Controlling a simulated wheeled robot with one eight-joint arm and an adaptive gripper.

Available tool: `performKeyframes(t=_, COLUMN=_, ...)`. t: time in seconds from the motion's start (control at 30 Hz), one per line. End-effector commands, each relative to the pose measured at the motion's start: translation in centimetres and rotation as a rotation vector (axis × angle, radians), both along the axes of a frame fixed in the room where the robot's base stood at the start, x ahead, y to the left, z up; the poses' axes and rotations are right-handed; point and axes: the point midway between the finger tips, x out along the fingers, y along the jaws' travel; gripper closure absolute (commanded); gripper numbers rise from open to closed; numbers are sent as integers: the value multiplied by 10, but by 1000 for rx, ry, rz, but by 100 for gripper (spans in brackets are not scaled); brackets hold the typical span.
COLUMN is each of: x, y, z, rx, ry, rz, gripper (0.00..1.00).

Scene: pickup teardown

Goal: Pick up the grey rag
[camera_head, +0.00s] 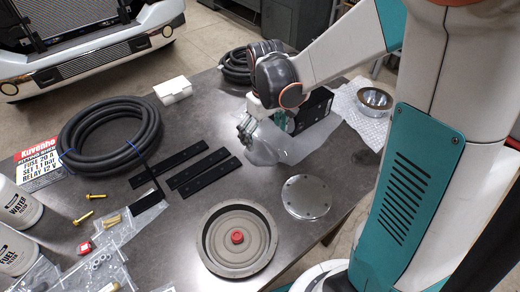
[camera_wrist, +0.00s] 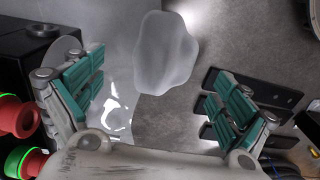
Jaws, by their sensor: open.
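The grey rag (camera_wrist: 165,55) shows in the wrist view as a pale, rounded, lumpy piece, upper middle, ahead of and between my fingers. It overlaps the edge of a clear plastic sheet (camera_wrist: 118,60) and the bare table. My gripper (camera_wrist: 157,97) is open, with its two teal-padded fingers wide apart and nothing between them. In the head view my gripper (camera_head: 246,128) hangs over the table beside the sheet (camera_head: 295,147). The rag is hard to tell from the sheet there, and my gripper partly blocks that area.
Black slotted bars (camera_head: 205,175) lie left of my gripper. A round metal plate (camera_head: 306,197) and a grey dish (camera_head: 218,250) lie nearer the front. A hose coil (camera_head: 88,155) lies left.

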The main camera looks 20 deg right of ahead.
Motion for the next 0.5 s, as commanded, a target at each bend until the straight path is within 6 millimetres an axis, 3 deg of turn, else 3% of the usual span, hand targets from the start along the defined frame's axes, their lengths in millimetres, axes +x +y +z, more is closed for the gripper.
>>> performKeyframes(t=0.5, x=-1, y=6, z=-53, rx=0, ry=0, rz=0, gripper=5)
